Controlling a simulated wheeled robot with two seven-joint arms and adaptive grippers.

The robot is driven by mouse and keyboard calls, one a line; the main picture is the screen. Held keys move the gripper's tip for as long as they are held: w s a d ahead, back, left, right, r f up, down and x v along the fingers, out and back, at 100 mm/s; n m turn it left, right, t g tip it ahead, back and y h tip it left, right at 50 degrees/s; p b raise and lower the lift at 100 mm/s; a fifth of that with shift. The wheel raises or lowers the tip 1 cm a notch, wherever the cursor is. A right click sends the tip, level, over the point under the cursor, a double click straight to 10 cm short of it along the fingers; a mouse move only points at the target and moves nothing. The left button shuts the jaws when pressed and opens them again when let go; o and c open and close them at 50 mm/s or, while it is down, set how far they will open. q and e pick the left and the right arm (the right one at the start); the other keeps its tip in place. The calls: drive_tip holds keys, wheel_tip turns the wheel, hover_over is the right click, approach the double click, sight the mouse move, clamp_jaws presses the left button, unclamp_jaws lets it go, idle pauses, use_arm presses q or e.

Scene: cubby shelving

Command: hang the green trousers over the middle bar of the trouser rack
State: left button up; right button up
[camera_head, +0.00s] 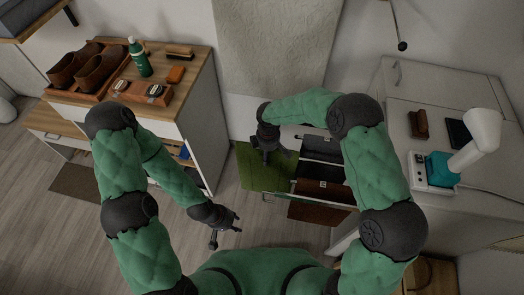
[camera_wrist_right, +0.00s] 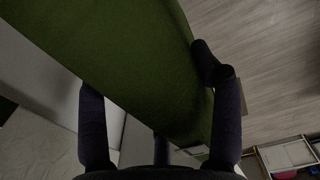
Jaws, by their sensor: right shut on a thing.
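The green trousers (camera_head: 262,175) hang from my right gripper (camera_head: 268,146), left of the trouser rack (camera_head: 295,187). In the right wrist view the green cloth (camera_wrist_right: 125,55) fills the space between the fingers of the right gripper (camera_wrist_right: 150,78), which is shut on it. The rack is pulled out low beside the right cabinet and bears dark garments (camera_head: 322,148) with a gap between them. My right arm partly covers the rack, and its middle bar is not clearly visible. My left gripper (camera_head: 225,226) is open and empty, low over the floor.
A left cabinet (camera_head: 190,110) bears shoes (camera_head: 88,66), a green bottle (camera_head: 140,58) and brushes. A right cabinet (camera_head: 435,85) bears a brown brush (camera_head: 418,124) and a white-and-teal device (camera_head: 440,168). A brown mat (camera_head: 318,213) lies by the rack. Floor near my left gripper is clear.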

sight(334, 164)
drive_tip(key=shift+s+d+p, duration=0.75)
drive_tip(key=shift+s+d, duration=0.25)
drive_tip(key=shift+d, duration=3.1)
drive_tip(key=shift+s+d+p, duration=0.75)
drive_tip(key=shift+s+d, duration=0.2)
drive_tip(key=shift+d, duration=3.15)
drive_tip(key=shift+s+d+p, duration=0.75)
drive_tip(key=shift+s+d, duration=0.25)
drive_tip(key=shift+d, duration=3.1)
drive_tip(key=shift+f+b, duration=0.35)
drive_tip(key=shift+f, duration=0.15)
drive_tip(key=o, duration=1.8)
drive_tip(key=shift+c, duration=0.2)
